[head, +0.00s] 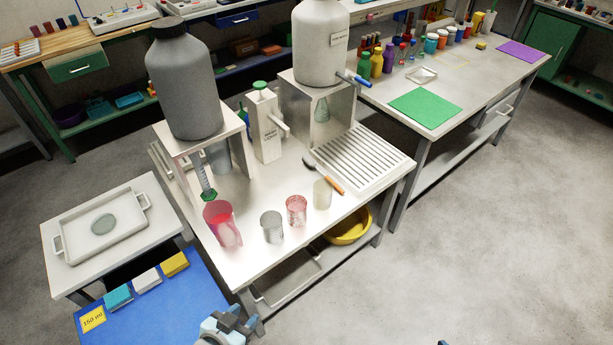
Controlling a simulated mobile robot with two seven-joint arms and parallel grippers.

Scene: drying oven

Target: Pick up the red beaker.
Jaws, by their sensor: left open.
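Two reddish vessels stand on the pale bench. The larger, deeper red beaker (222,224) is near the bench's left front edge. A smaller, paler red cup (296,210) stands to its right. A grey cup (272,227) is between them, and a cream cup (322,194) is at the right of the row. My left gripper (238,322) is at the bottom of the picture, open and empty, in front of the bench and well apart from the beaker. Only a tiny blue bit at the bottom edge may belong to my right gripper.
The bench (250,262) also bears a dark grey jug (184,80) on a stand, a white dispenser (265,125) and a ribbed drain tray (358,160). A spoon with an orange handle (329,180) lies behind the cups. A blue surface (150,320) is at lower left.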

